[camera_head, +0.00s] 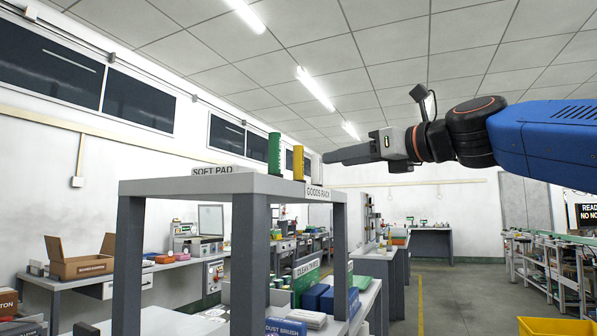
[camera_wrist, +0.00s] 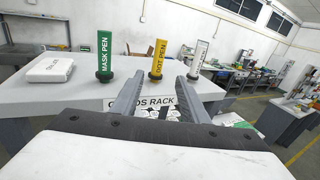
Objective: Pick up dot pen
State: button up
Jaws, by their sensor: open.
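The dot pen (camera_wrist: 157,58) is a yellow upright cylinder with a dark base, labelled DOT PEN. It stands on the grey rack top, and in the head view it is the yellow cylinder (camera_head: 298,163) near the rack's corner. My gripper (camera_wrist: 160,76) is open and empty. In the wrist view its two grey fingers point toward the dot pen, which appears between the fingertips. In the head view my gripper (camera_head: 326,157) reaches in from the right, with its fingertips just right of the pen. I cannot tell the exact gap.
The green mask pen (camera_wrist: 105,56) stands left of the dot pen, and a white pen (camera_wrist: 198,58) stands right of it near a finger. A white soft pad (camera_wrist: 50,69) lies at the left on the goods rack (camera_wrist: 40,103). Aisle floor (camera_head: 450,300) is open at right.

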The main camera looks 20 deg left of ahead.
aim_at(302, 161)
jog(key=x, duration=0.7)
jog(key=r+x, duration=0.1)
jog(key=x, duration=0.3)
jog(key=shift+s+a, duration=0.15)
jog(key=shift+a, duration=0.2)
jog(key=shift+x, duration=3.2)
jog(key=shift+c, duration=0.3)
grip_shut()
